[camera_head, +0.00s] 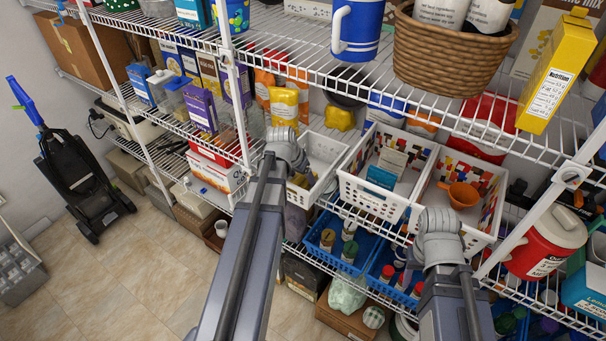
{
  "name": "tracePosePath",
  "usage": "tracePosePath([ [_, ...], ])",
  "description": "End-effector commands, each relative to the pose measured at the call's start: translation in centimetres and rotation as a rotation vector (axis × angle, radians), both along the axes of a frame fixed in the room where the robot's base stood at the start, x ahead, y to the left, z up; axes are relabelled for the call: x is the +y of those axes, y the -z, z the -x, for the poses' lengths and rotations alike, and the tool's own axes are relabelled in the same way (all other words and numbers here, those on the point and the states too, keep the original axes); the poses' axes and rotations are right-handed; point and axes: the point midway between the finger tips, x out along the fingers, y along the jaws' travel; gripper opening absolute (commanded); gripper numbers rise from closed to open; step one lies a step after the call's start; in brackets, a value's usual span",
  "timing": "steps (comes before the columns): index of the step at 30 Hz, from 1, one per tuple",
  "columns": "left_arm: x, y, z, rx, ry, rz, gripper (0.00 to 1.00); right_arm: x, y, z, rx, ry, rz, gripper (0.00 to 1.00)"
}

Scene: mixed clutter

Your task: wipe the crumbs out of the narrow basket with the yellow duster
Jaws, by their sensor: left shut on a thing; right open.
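The narrow basket (325,154) is a white, slotted basket on the middle wire shelf. My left gripper (296,168) is at its left end, shut on the yellow duster (300,179). Only a small yellow patch of the duster shows, low beside my wrist, and the fingertips are hidden behind the wrist. I cannot make out crumbs in the basket at this size. My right gripper (438,222) is open, in front of the wider white baskets. Its fingers are mostly hidden behind its own wrist, and I see nothing held in it.
A wider white basket (364,192) with small boxes stands right of the narrow one. Another white basket (480,236) holds an orange funnel-like item (463,194). Blue baskets (327,248) sit on the shelf below. The wire shelf above (300,62) overhangs the baskets. Floor at left is partly clear.

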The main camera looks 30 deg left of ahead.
Motion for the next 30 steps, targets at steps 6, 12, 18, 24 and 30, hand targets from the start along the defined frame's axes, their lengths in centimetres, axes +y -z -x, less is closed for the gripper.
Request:
tracePosePath([
  [6, 1.0, -0.1, -0.1, 0.003, 0.000, -0.001, 0.18, 0.0, -0.1, 0.0, 0.000, 0.000, 0.000, 0.50],
  [12, 1.6, -0.2, -0.1, 0.002, 0.000, 0.000, 0.18, 0.0, -0.2, 0.0, 0.000, 0.000, 0.000, 0.50],
  [18, 1.6, -0.1, -0.7, 0.001, 0.001, 0.000, 0.18, 0.0, -0.1, 0.0, 0.000, 0.000, 0.000, 0.50],
  [24, 1.5, 0.0, -2.3, 0.001, 0.003, -0.001, 0.18, 0.0, 0.0, 0.0, 0.000, 0.000, 0.000, 0.50],
  [30, 1.4, 0.1, -3.2, 0.001, 0.001, 0.000, 0.18, 0.0, 0.1, 0.0, 0.000, 0.000, 0.000, 0.50],
])
